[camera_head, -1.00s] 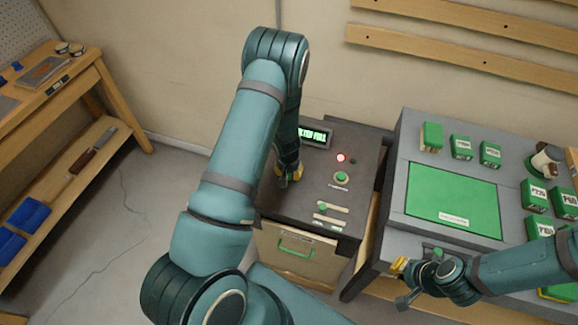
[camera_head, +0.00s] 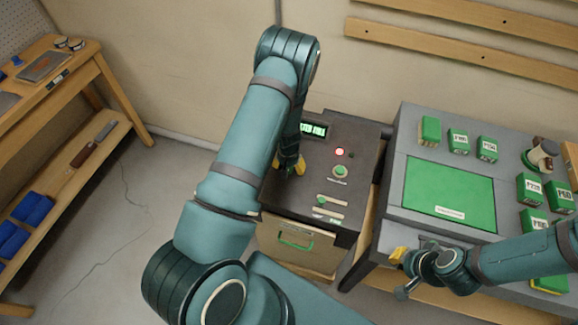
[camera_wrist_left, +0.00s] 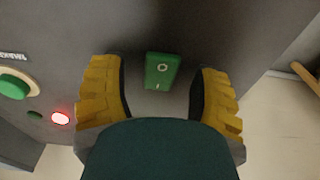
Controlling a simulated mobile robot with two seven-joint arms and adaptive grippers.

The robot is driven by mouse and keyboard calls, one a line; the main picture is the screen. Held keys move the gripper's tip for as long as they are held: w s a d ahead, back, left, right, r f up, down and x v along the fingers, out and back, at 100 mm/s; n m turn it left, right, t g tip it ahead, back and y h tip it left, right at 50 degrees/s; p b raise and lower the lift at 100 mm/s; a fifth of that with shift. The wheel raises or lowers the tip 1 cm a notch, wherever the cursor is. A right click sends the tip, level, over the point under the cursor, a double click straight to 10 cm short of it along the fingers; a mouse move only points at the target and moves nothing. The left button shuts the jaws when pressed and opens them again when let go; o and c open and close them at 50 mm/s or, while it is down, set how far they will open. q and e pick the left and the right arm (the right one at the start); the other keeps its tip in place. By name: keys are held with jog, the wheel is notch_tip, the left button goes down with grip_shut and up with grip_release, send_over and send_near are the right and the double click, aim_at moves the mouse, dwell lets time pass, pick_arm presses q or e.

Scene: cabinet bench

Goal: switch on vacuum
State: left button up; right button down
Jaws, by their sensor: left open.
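The vacuum cabinet (camera_head: 318,190) has a dark top with a lit display (camera_head: 313,130), a red lamp (camera_head: 339,152) and a green knob (camera_head: 340,171). My left gripper (camera_head: 289,163) points down at the left part of this top, partly behind my arm. In the left wrist view, a green rocker switch (camera_wrist_left: 162,70) marked with a circle and a bar lies between the open yellow fingers (camera_wrist_left: 160,88), with gaps on both sides. The red lamp (camera_wrist_left: 60,118) glows there too. My right gripper (camera_head: 399,256) hangs by the neighbouring bench; its finger gap is unclear.
A grey bench (camera_head: 395,205) with a green panel (camera_head: 449,196) and several green boxes stands on the right. A slider strip (camera_head: 328,200) and a drawer with a green handle (camera_head: 295,244) are on the cabinet. A wooden shelf table (camera_head: 75,80) stands left.

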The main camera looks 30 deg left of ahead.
pick_arm(q)
notch_tip(320, 180, up, 12)
jog(key=s, duration=0.1)
dwell(0.4)
jog(key=shift+s+d+f, duration=0.1)
jog(key=shift+d, duration=0.05)
jog(key=shift+g, duration=0.6)
jog(key=s+d+f, duration=0.1)
jog(key=s, duration=0.1)
jog(key=s+f, duration=0.2)
jog(key=s+d+f, duration=0.1)
jog(key=s+f, duration=0.1)
jog(key=shift+s+d+f, duration=0.1)
jog(key=shift+s+d, duration=0.1)
jog(key=shift+d, duration=0.15)
jog(key=s+d+f+h, duration=0.2)
jog(key=s+d, duration=0.5)
jog(key=d, duration=0.1)
jog(key=s+d+f+h, duration=0.2)
jog(key=s+d, duration=0.5)
jog(key=d, duration=0.2)
jog(key=w+d+f+t+b, duration=0.1)
jog(key=w+f+t+b, duration=0.1)
jog(key=w+b, duration=0.4)
jog(key=f+b, duration=0.1)
jog(key=b, duration=0.2)
jog(key=shift+w+d+f+m+b, duration=0.2)
jog(key=shift+d+f+m+b, duration=0.1)
jog(key=shift+f+m+b, duration=0.1)
